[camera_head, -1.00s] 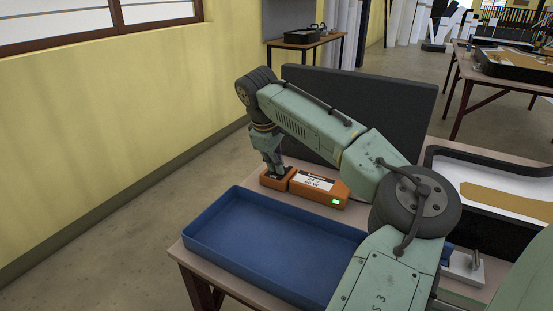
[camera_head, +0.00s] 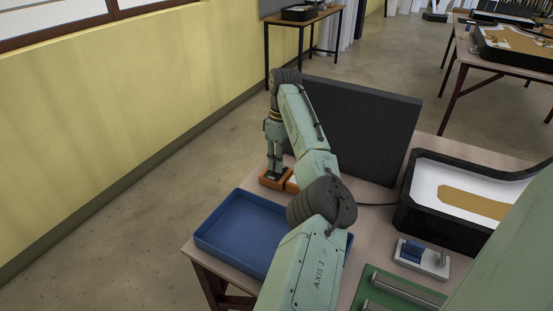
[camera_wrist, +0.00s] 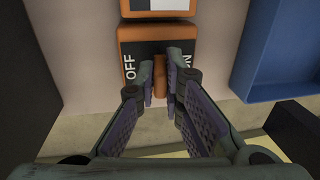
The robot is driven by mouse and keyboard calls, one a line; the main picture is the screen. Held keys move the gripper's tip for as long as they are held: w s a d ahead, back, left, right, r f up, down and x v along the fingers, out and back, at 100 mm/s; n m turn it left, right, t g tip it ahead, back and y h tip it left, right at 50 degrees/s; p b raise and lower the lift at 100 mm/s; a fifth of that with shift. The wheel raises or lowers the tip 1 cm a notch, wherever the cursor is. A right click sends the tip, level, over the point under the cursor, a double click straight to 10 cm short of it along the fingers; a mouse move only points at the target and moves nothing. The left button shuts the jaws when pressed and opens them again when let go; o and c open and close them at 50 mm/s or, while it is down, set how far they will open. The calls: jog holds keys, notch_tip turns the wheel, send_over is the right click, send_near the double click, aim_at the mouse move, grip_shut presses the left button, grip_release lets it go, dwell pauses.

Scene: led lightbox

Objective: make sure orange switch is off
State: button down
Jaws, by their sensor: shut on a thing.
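The orange switch (camera_wrist: 160,36) is a box with a dark plate on top, marked OFF on the left and ON on the right in the wrist view. Its orange lever (camera_wrist: 160,72) stands between the two labels; I cannot tell which way it is set. My gripper (camera_wrist: 163,75) is shut on this lever, one finger on each side, the right finger partly covering ON. In the head view my gripper (camera_head: 275,172) points down onto the orange switch (camera_head: 266,182) behind the blue tray. My arm hides most of the box joined to it.
The blue tray (camera_head: 205,236) lies in front of the switch. A dark upright panel (camera_head: 365,130) stands behind it. A black-rimmed tray (camera_head: 410,215) and a small blue-and-white device (camera_head: 422,258) are to the right on the table.

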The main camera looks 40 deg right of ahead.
jog(key=shift+d+y, duration=0.2)
jog(key=shift+y, duration=0.5)
dwell(0.3)
